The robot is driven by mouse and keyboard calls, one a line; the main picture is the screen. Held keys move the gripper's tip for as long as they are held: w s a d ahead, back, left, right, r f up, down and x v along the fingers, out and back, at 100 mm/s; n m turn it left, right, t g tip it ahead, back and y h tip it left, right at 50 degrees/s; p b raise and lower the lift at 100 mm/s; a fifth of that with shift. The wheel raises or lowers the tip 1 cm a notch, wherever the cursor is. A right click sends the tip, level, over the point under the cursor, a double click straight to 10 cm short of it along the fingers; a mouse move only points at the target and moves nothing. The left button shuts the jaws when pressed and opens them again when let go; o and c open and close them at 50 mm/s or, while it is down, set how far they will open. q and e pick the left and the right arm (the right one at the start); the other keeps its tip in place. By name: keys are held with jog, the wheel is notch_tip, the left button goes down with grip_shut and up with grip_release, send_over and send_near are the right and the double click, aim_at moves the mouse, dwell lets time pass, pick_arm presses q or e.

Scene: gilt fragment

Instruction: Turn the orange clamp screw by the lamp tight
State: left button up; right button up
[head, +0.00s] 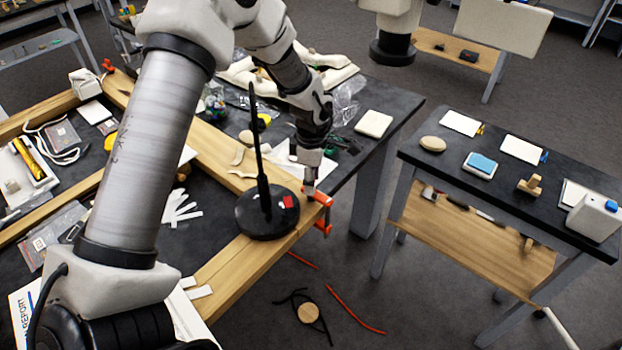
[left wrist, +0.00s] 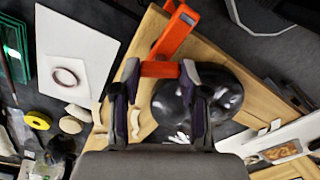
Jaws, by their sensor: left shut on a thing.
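The orange clamp (head: 325,213) sits on the edge of the wooden frame, right beside the black lamp base (head: 255,219). The lamp's thin dark stem stands up from the base. My left gripper (head: 310,186) comes down from above on the clamp's upper end. In the left wrist view, the fingertips of my left gripper (left wrist: 160,72) are on either side of an orange crosspiece of the clamp (left wrist: 170,40), shut on it. The glossy black lamp base (left wrist: 228,88) lies just right of the fingers. The screw's thread is hidden. My right gripper does not show.
The wooden frame (head: 222,283) lies on a dark table with white strips, clear wrap and tools. A second table (head: 480,185) stands to the right with blocks and cards. Red and black cables and a round disc (head: 308,313) lie below. Bare floor separates the tables.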

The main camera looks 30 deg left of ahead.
pick_arm(q)
jog(key=m, duration=0.5)
jog(key=shift+m, duration=0.3)
jog(key=m, duration=1)
jog(key=shift+f+m, duration=0.1)
jog(key=shift+m, duration=0.3)
jog(key=m, duration=0.4)
jog(key=shift+m, duration=0.4)
jog(key=shift+s, duration=0.1)
jog(key=o, duration=1.1)
jog(key=shift+o, duration=0.2)
